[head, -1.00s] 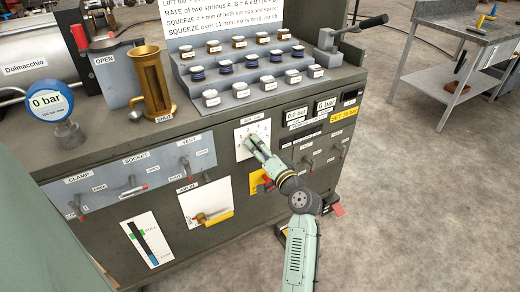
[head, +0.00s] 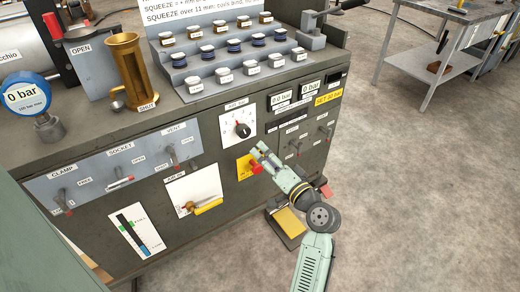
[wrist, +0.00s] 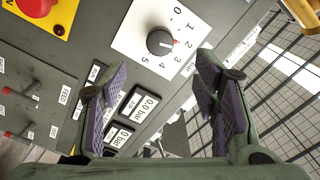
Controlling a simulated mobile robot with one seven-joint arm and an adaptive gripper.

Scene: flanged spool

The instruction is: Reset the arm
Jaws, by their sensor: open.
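My gripper (head: 258,150) is open and empty in front of the cabinet's front panel, just below and right of the white dial plate. In the wrist view its two purple-padded fingers (wrist: 165,105) stand wide apart with nothing between them. The black knob (head: 242,130) with a red mark sits on the white numbered plate. It also shows in the wrist view (wrist: 160,43), beyond the fingertips and apart from them. My arm reaches up from the lower right in the head view.
A red push button (head: 256,166) on a yellow plate is close below the gripper. Levers (head: 172,155) project from the panel at left. A yellow-topped pedal (head: 289,224) stands on the floor by the cabinet. Open floor (head: 420,190) lies to the right.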

